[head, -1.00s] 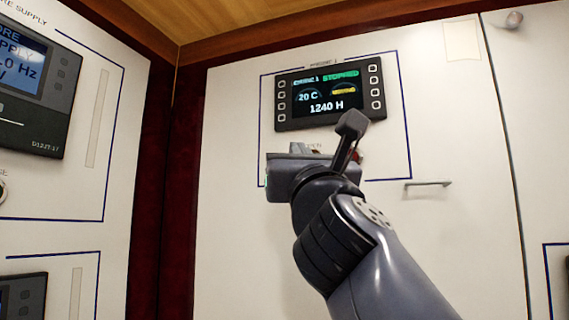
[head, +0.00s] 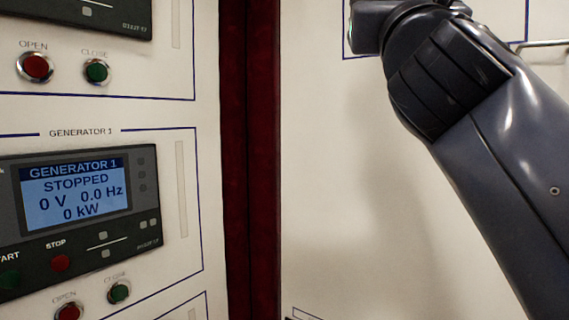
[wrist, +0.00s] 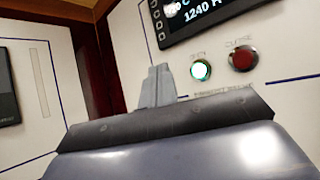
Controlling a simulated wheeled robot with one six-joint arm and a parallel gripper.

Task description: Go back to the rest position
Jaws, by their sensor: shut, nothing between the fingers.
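My gripper (wrist: 157,82) shows in the wrist view as two grey fingers pressed together, with nothing between them. It points up at a white panel, left of two round buttons and apart from them in the picture. The left button (wrist: 200,70) glows pale green; the right button (wrist: 243,58) is dark red. In the head view my arm comes in from the lower right and rises to the top edge, where the fingers are out of frame.
A dark display (wrist: 205,14) reading 1240 H sits above those buttons. In the head view, a Generator 1 screen (head: 74,194) reads STOPPED, with red and green buttons around it on the left cabinet. A dark red post (head: 248,160) separates the cabinets.

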